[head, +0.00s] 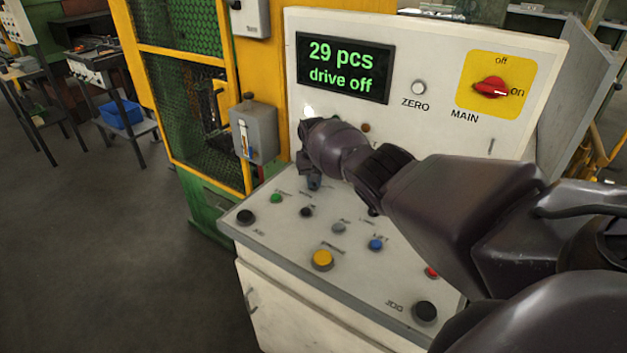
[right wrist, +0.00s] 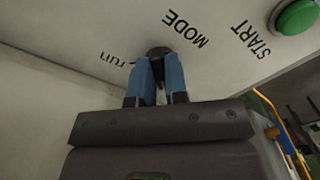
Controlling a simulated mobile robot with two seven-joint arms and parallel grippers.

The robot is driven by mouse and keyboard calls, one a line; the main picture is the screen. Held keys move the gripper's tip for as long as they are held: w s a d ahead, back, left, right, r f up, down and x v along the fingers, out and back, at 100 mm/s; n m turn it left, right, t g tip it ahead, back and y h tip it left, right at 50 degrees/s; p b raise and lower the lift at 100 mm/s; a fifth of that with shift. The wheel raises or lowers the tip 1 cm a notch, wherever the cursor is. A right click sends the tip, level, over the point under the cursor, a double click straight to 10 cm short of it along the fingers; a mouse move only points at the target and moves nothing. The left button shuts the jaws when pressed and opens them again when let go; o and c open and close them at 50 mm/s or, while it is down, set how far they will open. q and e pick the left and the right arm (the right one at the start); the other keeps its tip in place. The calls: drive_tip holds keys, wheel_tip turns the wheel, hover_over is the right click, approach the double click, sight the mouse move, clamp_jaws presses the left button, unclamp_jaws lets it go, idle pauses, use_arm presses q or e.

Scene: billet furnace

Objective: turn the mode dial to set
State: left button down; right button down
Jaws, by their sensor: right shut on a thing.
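The mode dial (right wrist: 158,52) is a small black knob on a pale panel in the right wrist view, beside the printed words MODE and run. The word set is not visible there. My right gripper (right wrist: 159,72) has its blue fingers closed on the dial from both sides. Its fingers cover much of the dial, so where the pointer stands is hard to tell. In the head view my right gripper (head: 310,178) is low in front of the console's upright panel, and I cannot make out the dial there. My left gripper is not in view.
A green START button (right wrist: 298,17) is near the dial. The console's display (head: 343,67) reads 29 pcs, drive off. The red MAIN switch (head: 490,87) is at the right. The sloping desk carries several buttons, including a yellow one (head: 322,259). A grey box (head: 253,130) stands left.

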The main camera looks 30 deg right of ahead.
drive_tip(key=c, duration=1.1)
unclamp_jaws()
drive_tip(key=shift+c, duration=0.2)
drive_tip(key=shift+r, duration=0.1)
wheel_tip(320, 180, up, 11)
